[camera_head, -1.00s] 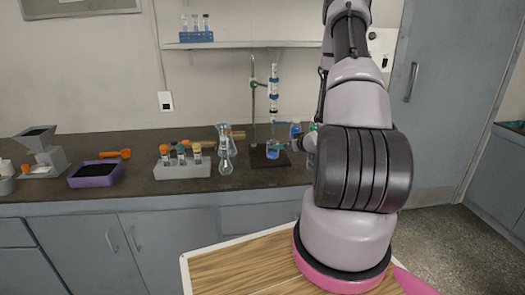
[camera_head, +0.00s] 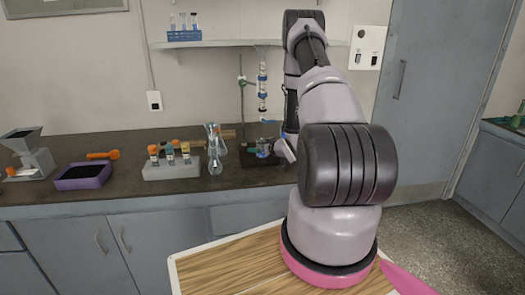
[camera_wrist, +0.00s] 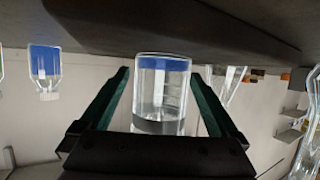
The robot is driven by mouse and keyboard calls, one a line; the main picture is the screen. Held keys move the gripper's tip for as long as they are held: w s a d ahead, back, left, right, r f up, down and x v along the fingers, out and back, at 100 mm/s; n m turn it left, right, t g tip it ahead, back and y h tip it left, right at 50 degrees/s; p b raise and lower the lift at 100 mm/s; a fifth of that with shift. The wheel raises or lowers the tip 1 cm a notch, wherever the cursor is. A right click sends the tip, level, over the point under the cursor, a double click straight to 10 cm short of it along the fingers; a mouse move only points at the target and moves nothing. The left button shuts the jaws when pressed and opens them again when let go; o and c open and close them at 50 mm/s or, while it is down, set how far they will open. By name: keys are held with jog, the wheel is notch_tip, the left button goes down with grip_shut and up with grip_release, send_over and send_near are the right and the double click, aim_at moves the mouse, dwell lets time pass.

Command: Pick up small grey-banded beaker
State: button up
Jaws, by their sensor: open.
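The small beaker (camera_wrist: 160,95) is clear glass with blue liquid and a grey band, and appears inverted in the wrist view. It also shows in the head view (camera_head: 263,151), on the dark stand base below the burette, partly hidden by my gripper. My gripper (camera_wrist: 161,82) is open, with one green finger on each side of the beaker. A gap shows between the fingers and the glass.
The burette (camera_head: 262,88) on its stand rises directly above the beaker. Glass flasks (camera_head: 215,160) and a grey vial rack (camera_head: 172,171) stand to the left. A blue-filled bottle (camera_wrist: 45,68) shows in the wrist view.

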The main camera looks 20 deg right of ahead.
jog(key=shift+w+f, duration=0.1)
jog(key=shift+w, duration=0.2)
jog(key=c, duration=1.5)
